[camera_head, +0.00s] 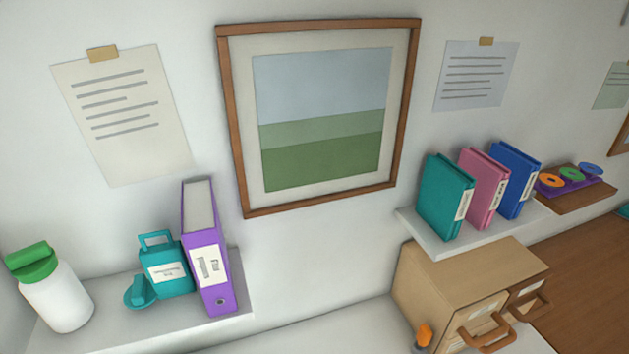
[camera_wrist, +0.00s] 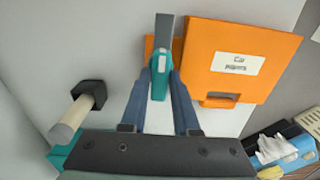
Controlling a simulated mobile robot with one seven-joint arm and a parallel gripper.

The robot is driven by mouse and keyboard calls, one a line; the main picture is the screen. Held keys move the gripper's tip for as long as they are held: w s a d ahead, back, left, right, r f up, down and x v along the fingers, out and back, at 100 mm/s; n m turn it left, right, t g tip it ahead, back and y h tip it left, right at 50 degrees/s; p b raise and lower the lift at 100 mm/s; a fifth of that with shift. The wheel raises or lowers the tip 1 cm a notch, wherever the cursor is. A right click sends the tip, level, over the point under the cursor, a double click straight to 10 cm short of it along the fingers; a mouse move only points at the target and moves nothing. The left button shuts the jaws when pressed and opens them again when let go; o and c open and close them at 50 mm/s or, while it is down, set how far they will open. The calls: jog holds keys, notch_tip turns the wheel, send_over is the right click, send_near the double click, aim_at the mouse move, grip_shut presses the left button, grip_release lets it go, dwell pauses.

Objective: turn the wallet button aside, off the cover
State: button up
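In the wrist view, an orange wallet (camera_wrist: 232,80) with a white label and a small orange tab at its lower edge is set against a pale surface. A teal wallet button (camera_wrist: 159,83) with a light end stands at its left side, in front of a grey upright strip (camera_wrist: 164,32). My gripper (camera_wrist: 160,72) has its two fingers on either side of the teal button, with no clear gap between them and it. The far ends of the fingers are partly hard to make out. The head view shows neither the wallet nor my gripper.
In the wrist view, a pale cylinder on a dark mount (camera_wrist: 88,95) sticks out at left, and a blue-and-black box with tissue (camera_wrist: 285,143) lies at lower right. The head view shows shelves with a purple file (camera_head: 205,250), a bottle (camera_head: 55,290) and binders (camera_head: 446,195).

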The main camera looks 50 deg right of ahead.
jog(key=o, duration=0.3)
jog(key=shift+o, duration=0.2)
notch_tip(320, 180, up, 13)
dwell(0.5)
dwell(0.5)
